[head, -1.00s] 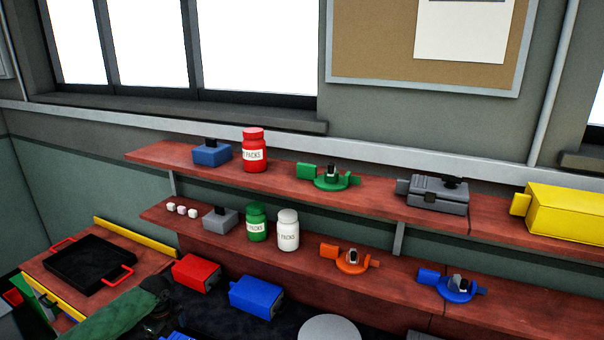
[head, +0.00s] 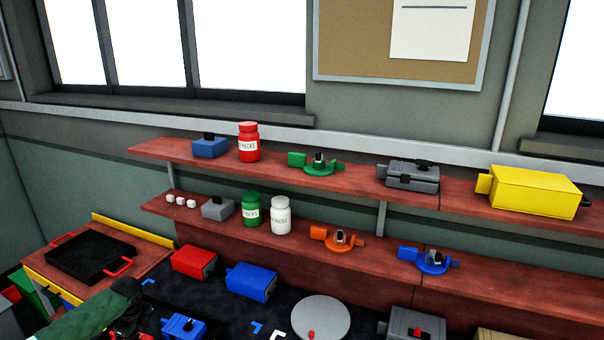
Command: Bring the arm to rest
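My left arm, with a green link, comes in at the bottom left of the head view. Its dark wrist and gripper (head: 128,318) are low in the picture, beside the blue part (head: 184,328) on the dark worktop. The fingers are dark against a dark surface, so I cannot tell whether they are open or shut. My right gripper is out of view.
A black tray with red handles (head: 90,256) stands on the left bench. Red (head: 194,262) and blue (head: 250,282) boxes and a round grey plate (head: 320,316) lie on the worktop. Two red-brown shelves behind hold bottles, including a red bottle (head: 248,142), and other parts.

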